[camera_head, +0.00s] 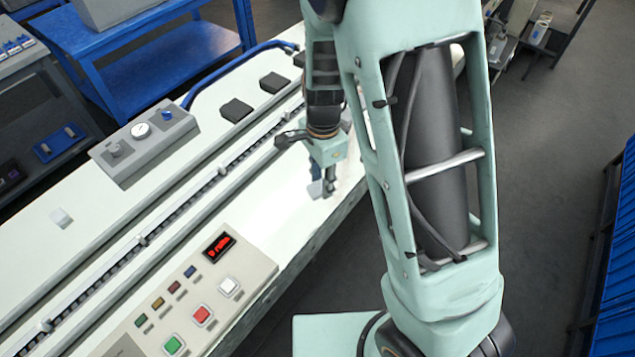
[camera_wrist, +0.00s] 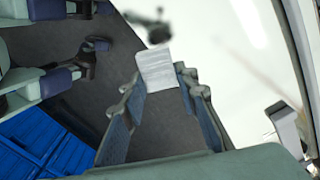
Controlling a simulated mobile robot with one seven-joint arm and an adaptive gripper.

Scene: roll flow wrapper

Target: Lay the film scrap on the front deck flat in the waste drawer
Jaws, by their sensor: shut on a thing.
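My gripper (camera_head: 329,187) is over the front edge of the white machine deck, pointing down. In the wrist view its two fingers (camera_wrist: 165,90) stand on either side of a pale grey, flat film scrap (camera_wrist: 157,70), and the gripper is shut on it. The scrap also shows as a small pale piece (camera_head: 315,189) beside the fingertips in the head view. I cannot tell from the pictures whether it touches the deck. I cannot make out the waste drawer in either view; my arm hides part of the machine's front.
The white deck (camera_head: 60,255) carries a control panel (camera_head: 190,310) with coloured buttons, a grey knob box (camera_head: 143,143) and a long rail. A blue rack (camera_head: 612,260) stands at the right. Dark floor (camera_head: 555,140) lies open between the machine and the rack.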

